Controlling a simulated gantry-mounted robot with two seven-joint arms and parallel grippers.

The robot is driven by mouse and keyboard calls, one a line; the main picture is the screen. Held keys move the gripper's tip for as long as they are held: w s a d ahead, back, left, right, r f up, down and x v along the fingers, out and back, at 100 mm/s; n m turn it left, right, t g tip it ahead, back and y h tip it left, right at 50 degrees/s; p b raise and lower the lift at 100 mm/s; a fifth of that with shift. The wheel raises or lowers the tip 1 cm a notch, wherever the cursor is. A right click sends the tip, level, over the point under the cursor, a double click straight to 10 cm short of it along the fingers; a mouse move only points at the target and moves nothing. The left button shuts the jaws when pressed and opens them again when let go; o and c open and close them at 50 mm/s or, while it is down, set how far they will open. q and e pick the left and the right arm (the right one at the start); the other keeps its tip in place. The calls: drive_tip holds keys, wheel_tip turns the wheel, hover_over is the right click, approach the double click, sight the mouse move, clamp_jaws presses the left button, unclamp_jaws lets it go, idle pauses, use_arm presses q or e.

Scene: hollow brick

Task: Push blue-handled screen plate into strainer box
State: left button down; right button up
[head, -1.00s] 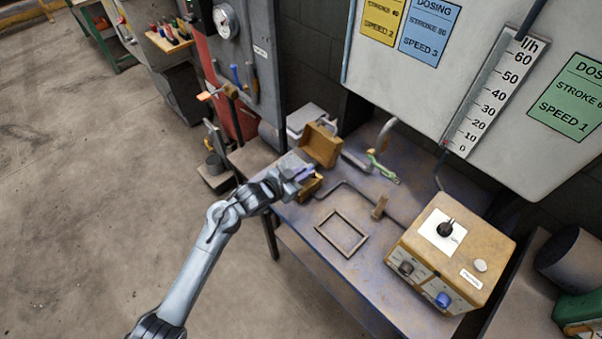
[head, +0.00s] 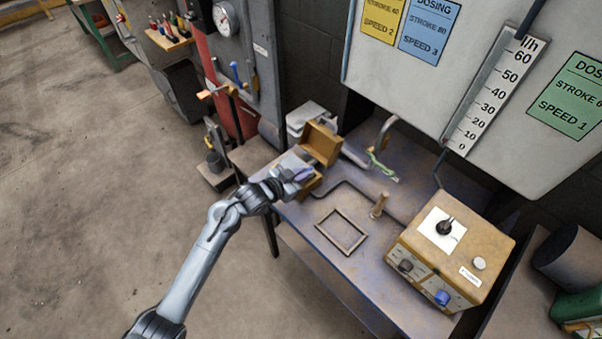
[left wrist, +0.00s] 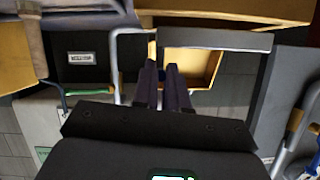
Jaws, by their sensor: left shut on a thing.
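The brown strainer box (head: 322,142) stands at the back left of the bench with its lid raised. Its open tan inside shows ahead of the fingers in the left wrist view (left wrist: 204,66). My left gripper (head: 304,175) is at the box's front opening, its dark fingers (left wrist: 166,72) close together. It is shut on the blue handle of the screen plate (head: 302,173), of which only a small blue-violet part shows. The plate's mesh is hidden, so I cannot tell how deep it sits. My right gripper is not in view.
A flat dark square frame (head: 342,232) lies on the bench (head: 318,262) in front of the box. A small wooden peg (head: 379,205) stands beside it. A green-handled valve (head: 381,167) and bent pipe are behind. A tan control box (head: 455,250) fills the right side.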

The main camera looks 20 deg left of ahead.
use_arm(q)
drive_tip(key=shift+f, duration=0.4)
idle(0.6)
drive_tip(key=shift+f+b, duration=0.5)
drive_tip(key=shift+f, duration=0.45)
drive_tip(key=c, duration=1.1)
unclamp_jaws()
drive_tip(key=shift+s+a+r, duration=0.25)
drive_tip(key=shift+s, duration=0.15)
drive_tip(key=p+v, duration=0.2)
drive_tip(key=v, duration=0.7)
drive_tip(key=shift+s, duration=0.35)
drive_tip(key=shift+a+r, duration=0.15)
